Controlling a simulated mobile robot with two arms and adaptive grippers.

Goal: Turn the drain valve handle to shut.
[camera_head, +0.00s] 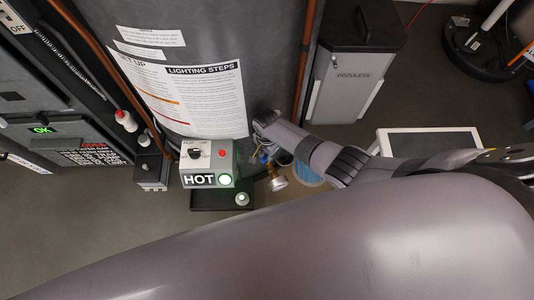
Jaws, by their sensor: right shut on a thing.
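The drain valve (277,182) is a brass fitting low on the grey heater tank (240,50), just right of the grey control box. My right gripper (264,151) reaches in from the right and is shut at the valve, against the tank's lower side. A small bluish part shows by its fingertips, seemingly the valve handle. The gripper hides most of the handle, so its angle cannot be read. My left gripper is not in view.
The control box (207,163) with a red button, a green light and "HOT" stands close left of the valve. A copper pipe (304,65) runs down the tank's right side.

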